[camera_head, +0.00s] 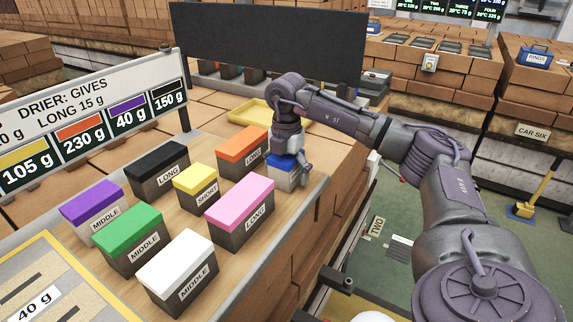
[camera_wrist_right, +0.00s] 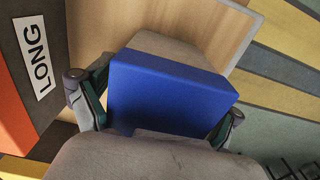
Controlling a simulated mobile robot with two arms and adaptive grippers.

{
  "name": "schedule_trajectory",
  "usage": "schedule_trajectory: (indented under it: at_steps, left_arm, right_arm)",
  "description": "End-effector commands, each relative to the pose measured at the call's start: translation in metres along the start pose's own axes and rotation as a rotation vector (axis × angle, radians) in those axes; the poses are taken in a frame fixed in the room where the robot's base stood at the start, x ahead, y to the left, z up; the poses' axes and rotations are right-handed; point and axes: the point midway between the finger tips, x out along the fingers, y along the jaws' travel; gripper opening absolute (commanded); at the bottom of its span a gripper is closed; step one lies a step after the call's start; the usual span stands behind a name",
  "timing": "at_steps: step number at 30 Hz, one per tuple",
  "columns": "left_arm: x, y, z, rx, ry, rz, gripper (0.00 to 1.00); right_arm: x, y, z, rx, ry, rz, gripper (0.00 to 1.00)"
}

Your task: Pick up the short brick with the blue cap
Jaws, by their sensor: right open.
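The blue-capped brick (camera_head: 284,179) stands at the right end of the brick group, near the table's right edge. Its blue cap (camera_wrist_right: 168,94) fills the middle of the right wrist view; I see no label on it. My right gripper (camera_head: 289,158) points down over this brick. In the wrist view its open fingers (camera_wrist_right: 160,105) lie to either side of the blue cap. I cannot tell whether they touch it. My left gripper is not in view.
An orange-capped LONG brick (camera_head: 243,147) stands close to the left and a pink-capped LONG brick (camera_head: 240,207) in front. Yellow (camera_head: 195,181), black, purple, green and white caps stand further left. A yellow tray (camera_head: 252,113) lies behind.

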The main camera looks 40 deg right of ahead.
Motion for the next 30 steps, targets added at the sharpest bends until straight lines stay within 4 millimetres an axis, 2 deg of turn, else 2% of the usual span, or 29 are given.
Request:
schedule_trajectory:
  at_steps: [6, 7, 18, 21, 30]
  left_arm:
    - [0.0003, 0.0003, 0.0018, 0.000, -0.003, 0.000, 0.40]
    - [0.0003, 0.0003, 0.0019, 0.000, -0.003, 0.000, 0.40]
    - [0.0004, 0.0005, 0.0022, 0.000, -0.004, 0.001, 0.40]
    - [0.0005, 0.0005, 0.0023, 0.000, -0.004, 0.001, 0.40]
    - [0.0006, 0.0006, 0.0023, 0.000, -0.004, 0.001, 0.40]
  right_arm:
    - [0.0016, 0.0001, 0.0000, 0.000, 0.000, 0.001, 0.92]
    - [0.0016, 0.0001, 0.0000, 0.000, 0.000, 0.001, 0.88]
    - [0.0022, -0.0003, -0.0001, 0.000, 0.001, -0.002, 0.27]
    - [0.0029, -0.0006, -0.0003, 0.000, 0.001, -0.004, 0.14]
    - [0.0041, -0.0010, -0.0008, -0.001, 0.002, -0.007, 0.12]
